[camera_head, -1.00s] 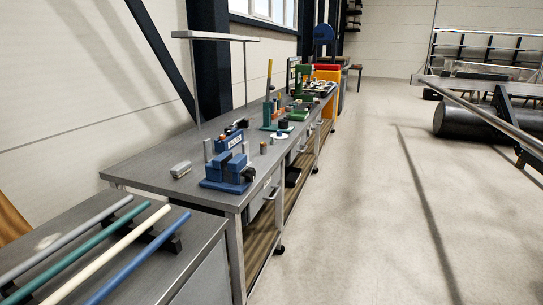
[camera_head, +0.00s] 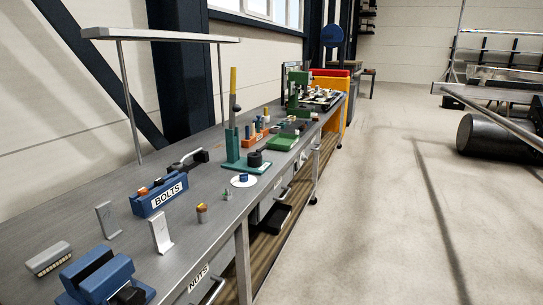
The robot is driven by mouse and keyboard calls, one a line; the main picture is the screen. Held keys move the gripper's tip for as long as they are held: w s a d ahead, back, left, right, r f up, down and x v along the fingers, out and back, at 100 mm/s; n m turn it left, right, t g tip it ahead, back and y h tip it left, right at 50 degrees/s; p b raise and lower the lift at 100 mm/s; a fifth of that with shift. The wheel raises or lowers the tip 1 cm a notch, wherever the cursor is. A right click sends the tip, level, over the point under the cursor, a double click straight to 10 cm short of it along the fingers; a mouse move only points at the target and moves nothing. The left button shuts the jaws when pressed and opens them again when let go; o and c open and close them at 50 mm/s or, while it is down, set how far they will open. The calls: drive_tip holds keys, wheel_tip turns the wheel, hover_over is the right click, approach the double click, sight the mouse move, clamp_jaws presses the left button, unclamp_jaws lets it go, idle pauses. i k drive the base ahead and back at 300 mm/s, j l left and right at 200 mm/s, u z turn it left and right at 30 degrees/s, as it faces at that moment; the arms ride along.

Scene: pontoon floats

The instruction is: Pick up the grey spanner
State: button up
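I cannot pick out a grey spanner for certain in the head view. The long grey workbench (camera_head: 60,222) carries many small tools and fixtures. A tray (camera_head: 322,99) with several small metallic items lies at its far end; they are too small to tell apart. A black and silver tool (camera_head: 190,160) lies behind the blue bin marked BOLTS (camera_head: 160,195); I cannot tell what it is. My gripper is not in view.
A blue vise (camera_head: 95,277), a brush (camera_head: 48,258) and upright metal brackets (camera_head: 160,232) stand on the near bench. A green press-like fixture (camera_head: 240,160) stands midway. An orange cabinet (camera_head: 330,85) is beyond. The floor (camera_head: 375,220) to the right is clear; a dark cylinder (camera_head: 490,135) lies farther right.

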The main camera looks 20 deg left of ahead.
sight(195, 152)
drive_tip(key=i+u, duration=0.1)
drive_tip(key=i, duration=0.5)
drive_tip(key=i+l+u, duration=0.1)
drive_tip(key=i, duration=0.5)
drive_tip(key=i+l+u, duration=0.1)
drive_tip(key=i, duration=0.55)
drive_tip(key=l, duration=0.05)
